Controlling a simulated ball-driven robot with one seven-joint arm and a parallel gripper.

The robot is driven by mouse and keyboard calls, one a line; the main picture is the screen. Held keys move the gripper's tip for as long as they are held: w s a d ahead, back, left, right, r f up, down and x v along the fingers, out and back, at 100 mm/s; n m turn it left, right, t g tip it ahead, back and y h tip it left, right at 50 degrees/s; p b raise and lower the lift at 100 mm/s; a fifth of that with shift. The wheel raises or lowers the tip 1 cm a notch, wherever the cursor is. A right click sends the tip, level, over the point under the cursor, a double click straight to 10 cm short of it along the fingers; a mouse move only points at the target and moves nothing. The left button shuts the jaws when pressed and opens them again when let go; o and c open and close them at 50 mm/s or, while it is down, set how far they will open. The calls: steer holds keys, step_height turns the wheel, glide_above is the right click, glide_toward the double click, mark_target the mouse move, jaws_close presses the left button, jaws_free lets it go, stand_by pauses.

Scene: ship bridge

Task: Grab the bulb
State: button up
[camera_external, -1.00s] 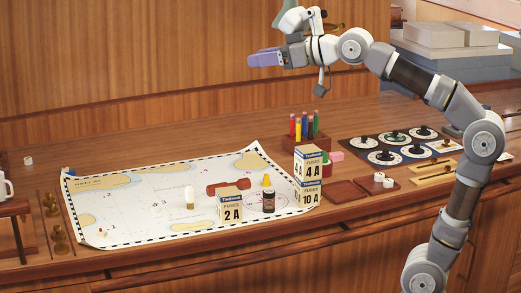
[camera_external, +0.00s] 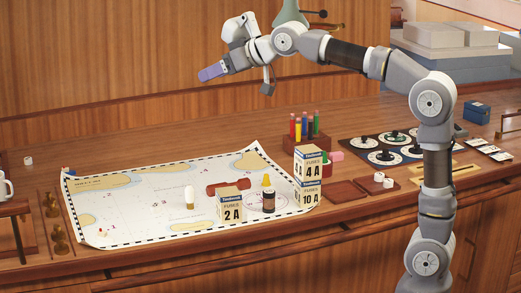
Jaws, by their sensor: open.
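A small pale bulb (camera_external: 189,197) stands upright on the chart (camera_external: 135,205), left of the 2 A fuse box (camera_external: 229,206). My gripper (camera_external: 203,75) is in the air well above the chart, higher in the picture than the bulb, and points left and slightly down. Its purple fingers are seen from the side, and I see nothing held between them. The bulb is in plain view and apart from my gripper.
A dark bottle (camera_external: 269,201), a yellow cone (camera_external: 266,180) and a red piece (camera_external: 228,187) stand near the 2 A box. Stacked fuse boxes (camera_external: 308,180) stand to the right. A marker holder (camera_external: 307,138) stands behind. The left chart is mostly clear.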

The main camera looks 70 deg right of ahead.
steer(key=w+d+f+m+g+p, duration=0.2)
steer(key=w+d+f+g+p, duration=0.3)
steer(key=w+f, duration=0.55)
steer(key=m+g+h+p, duration=0.1)
steer(key=m+g+p, duration=0.25)
steer(key=p, duration=0.55)
glide_above(190, 186)
steer(key=s+a, duration=0.1)
steer(key=s, duration=0.1)
steer(key=shift+n, duration=0.45)
steer(key=f, duration=2.2)
steer(key=shift+w+a+f, duration=0.1)
steer(key=shift+w+f, duration=0.1)
steer(key=x, duration=0.3)
steer(key=b+x, duration=0.1)
steer(key=x, duration=0.3)
steer(key=shift+d+f, duration=0.2)
steer(key=shift+d, duration=0.05)
steer(key=shift+s, duration=0.1)
steer(key=shift+r, duration=0.1)
steer(key=c, duration=1.1)
